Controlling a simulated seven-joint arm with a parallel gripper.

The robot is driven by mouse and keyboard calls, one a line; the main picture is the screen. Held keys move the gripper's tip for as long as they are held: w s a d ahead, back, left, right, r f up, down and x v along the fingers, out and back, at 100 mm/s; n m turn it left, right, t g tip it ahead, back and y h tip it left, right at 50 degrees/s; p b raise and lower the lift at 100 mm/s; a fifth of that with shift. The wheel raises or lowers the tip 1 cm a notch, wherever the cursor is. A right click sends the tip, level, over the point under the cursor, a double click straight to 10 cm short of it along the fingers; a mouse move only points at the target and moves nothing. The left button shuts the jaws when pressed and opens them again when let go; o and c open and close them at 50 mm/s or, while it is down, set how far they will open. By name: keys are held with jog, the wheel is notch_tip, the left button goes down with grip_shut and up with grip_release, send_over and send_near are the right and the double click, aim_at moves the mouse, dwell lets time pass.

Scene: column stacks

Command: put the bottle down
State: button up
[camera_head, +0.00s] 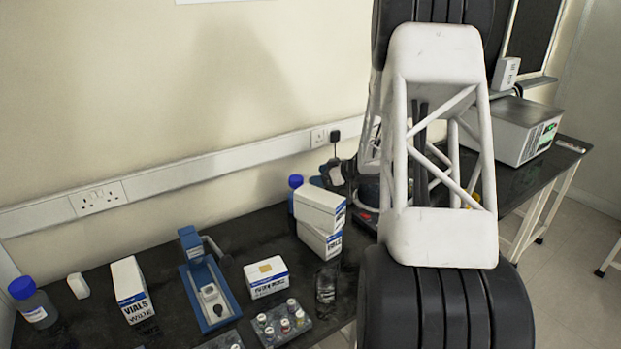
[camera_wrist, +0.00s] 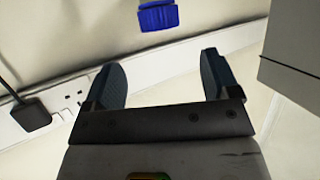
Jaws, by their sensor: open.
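A bottle with a blue cap (camera_head: 295,182) stands at the back of the dark bench in the head view, its body mostly hidden by white boxes. My gripper (camera_head: 326,174) is just right of it, partly hidden by my arm. In the wrist view a blue cap (camera_wrist: 157,15) shows at the top, beyond and apart from the two fingertips of my gripper (camera_wrist: 162,68). The fingers are spread with nothing between them. Another blue-capped bottle (camera_head: 36,305) stands upright at the far left of the bench.
Stacked white boxes (camera_head: 320,222) stand just in front of the back bottle. A vials box (camera_head: 130,290), a blue device (camera_head: 205,285), a small box (camera_head: 266,277) and a vial rack (camera_head: 283,322) fill the front. A grey instrument (camera_head: 515,128) stands right. A wall plug (camera_wrist: 28,113) is near my gripper.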

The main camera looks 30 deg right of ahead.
jog(key=shift+v, duration=0.95)
jog(key=a+r+m+t+h, duration=0.2)
jog(key=a+r+h, duration=0.5)
jog(key=r, duration=0.4)
jog(key=s+a+r+m+g+h, duration=0.2)
jog(key=s+a+r+m+h, duration=0.1)
jog(key=s+a+r, duration=0.5)
jog(key=s+a+f+g+y, duration=0.1)
jog(key=s+a+g, duration=0.2)
jog(key=s+a, duration=0.5)
jog(key=s+a+f+m+g, duration=0.1)
jog(key=s+a+g, duration=0.1)
jog(key=s+a, duration=0.6)
jog(key=s+a+f+m+g+y, duration=0.1)
jog(key=s+a+g, duration=0.2)
jog(key=s+a, duration=0.6)
jog(key=s, duration=0.9)
jog(key=shift+s+f+g+y, duration=0.2)
jog(key=shift+s+g+y, duration=0.1)
